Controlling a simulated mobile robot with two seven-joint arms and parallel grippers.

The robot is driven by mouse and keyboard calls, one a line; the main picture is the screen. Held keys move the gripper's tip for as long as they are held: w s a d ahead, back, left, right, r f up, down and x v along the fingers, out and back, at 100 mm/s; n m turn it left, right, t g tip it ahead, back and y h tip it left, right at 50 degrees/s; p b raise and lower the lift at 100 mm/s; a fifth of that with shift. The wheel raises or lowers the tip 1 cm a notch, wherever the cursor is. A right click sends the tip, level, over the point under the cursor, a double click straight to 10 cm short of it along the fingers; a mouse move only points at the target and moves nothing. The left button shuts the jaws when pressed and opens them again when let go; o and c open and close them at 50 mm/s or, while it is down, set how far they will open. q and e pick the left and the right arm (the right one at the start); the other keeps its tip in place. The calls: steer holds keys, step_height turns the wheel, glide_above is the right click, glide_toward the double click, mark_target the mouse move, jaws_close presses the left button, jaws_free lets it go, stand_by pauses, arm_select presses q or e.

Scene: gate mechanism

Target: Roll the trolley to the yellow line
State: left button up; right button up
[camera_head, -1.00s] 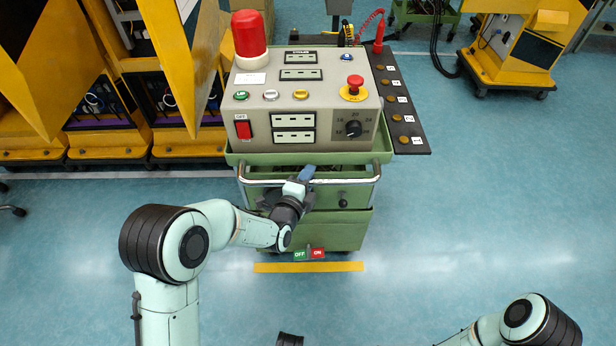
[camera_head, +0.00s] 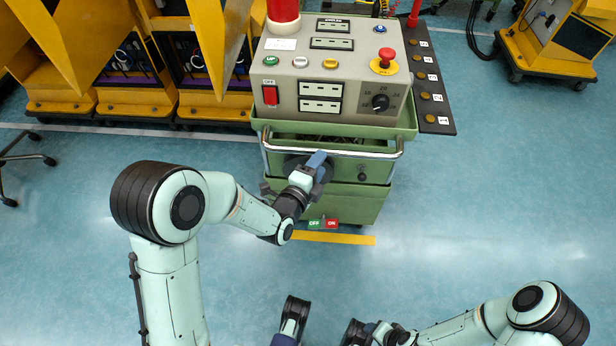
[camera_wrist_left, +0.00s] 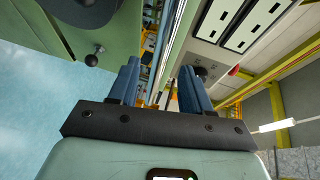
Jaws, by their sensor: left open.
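The trolley is a green cart with a grey control box on top; its drawer front (camera_head: 375,170) faces me in the head view. A silver handle bar (camera_head: 350,154) runs across its near side. The yellow line (camera_head: 340,239) lies on the floor just in front of the trolley's near lower edge. My left gripper (camera_head: 318,160) is open at the handle, just on its near side. In the left wrist view, the bar (camera_wrist_left: 165,45) shows between and beyond the blue fingers (camera_wrist_left: 158,88); I cannot tell whether they surround it.
Yellow cabinets (camera_head: 200,100) stand left of the trolley, and another yellow machine (camera_head: 550,45) stands at the back right. A dark strip with knobs (camera_head: 428,90) juts from the trolley's right side. Wheeled legs (camera_head: 25,160) show at the left edge. The floor (camera_head: 520,200) at right is clear.

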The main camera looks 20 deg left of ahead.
arm_select(q)
steer(key=v, duration=0.6)
steer(key=shift+f, duration=0.1)
arm_select(e)
steer(key=shift+s+a+r, duration=0.2)
steer(key=shift+s+r, duration=0.1)
steer(key=shift+s, duration=0.1)
